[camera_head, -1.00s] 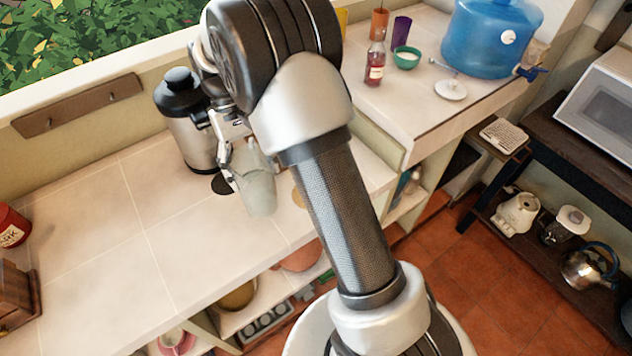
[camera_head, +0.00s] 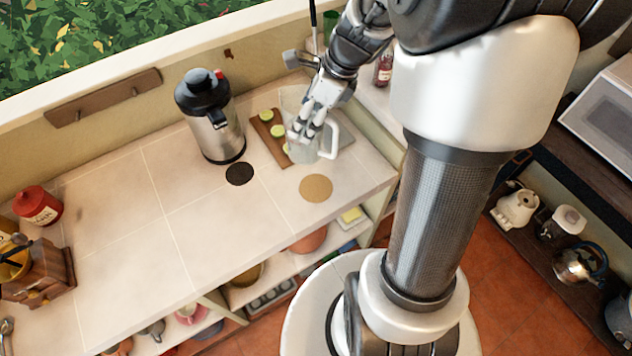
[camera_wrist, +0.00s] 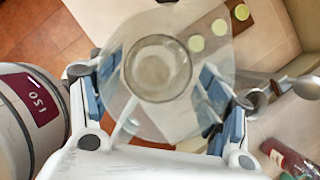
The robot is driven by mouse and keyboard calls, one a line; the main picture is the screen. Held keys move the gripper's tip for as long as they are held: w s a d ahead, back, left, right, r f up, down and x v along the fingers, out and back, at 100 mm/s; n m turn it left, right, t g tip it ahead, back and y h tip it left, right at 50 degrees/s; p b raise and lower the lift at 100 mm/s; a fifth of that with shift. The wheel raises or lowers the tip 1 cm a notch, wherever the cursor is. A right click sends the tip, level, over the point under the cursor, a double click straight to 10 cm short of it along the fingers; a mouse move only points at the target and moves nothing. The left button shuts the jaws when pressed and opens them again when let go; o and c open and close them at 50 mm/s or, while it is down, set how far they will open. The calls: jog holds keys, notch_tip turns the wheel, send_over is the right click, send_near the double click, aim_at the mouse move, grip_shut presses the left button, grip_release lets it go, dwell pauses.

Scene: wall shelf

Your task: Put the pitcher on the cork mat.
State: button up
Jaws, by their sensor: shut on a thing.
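The clear glass pitcher (camera_head: 327,151) is at the back right of the counter, beside the cutting board, with its handle to the right. My gripper (camera_head: 308,130) is shut on it from above. In the wrist view, the pitcher (camera_wrist: 158,68) lies between the blue-padded fingers of my gripper (camera_wrist: 160,92), and I look down into its round base. I cannot tell whether the pitcher touches the counter. The round tan cork mat (camera_head: 316,188) lies bare on the counter, in front of the pitcher, near the front edge.
A cutting board (camera_head: 266,139) with green slices lies left of the pitcher. A steel dispenser (camera_head: 213,130) stands further left, with a round dark mat (camera_head: 240,174) before it. A grey square (camera_head: 345,135) lies by the pitcher's right. The counter's left middle is clear.

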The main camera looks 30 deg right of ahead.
jog(key=r+m, duration=0.1)
jog(key=d+m+h, duration=0.1)
jog(key=shift+s+d+r+m+t+p, duration=0.25)
jog(key=shift+s+r+m+t+p, duration=0.1)
jog(key=shift+s+r+m+t, duration=0.05)
notch_tip(320, 180, down, 20)
jog(key=m+b, duration=0.1)
jog(key=b, duration=0.8)
jog(key=shift+s+d+b, duration=0.2)
jog(key=shift+d+b, duration=0.1)
jog(key=shift+d, duration=0.05)
jog(key=shift+r, duration=0.1)
jog(key=o, duration=2.1)
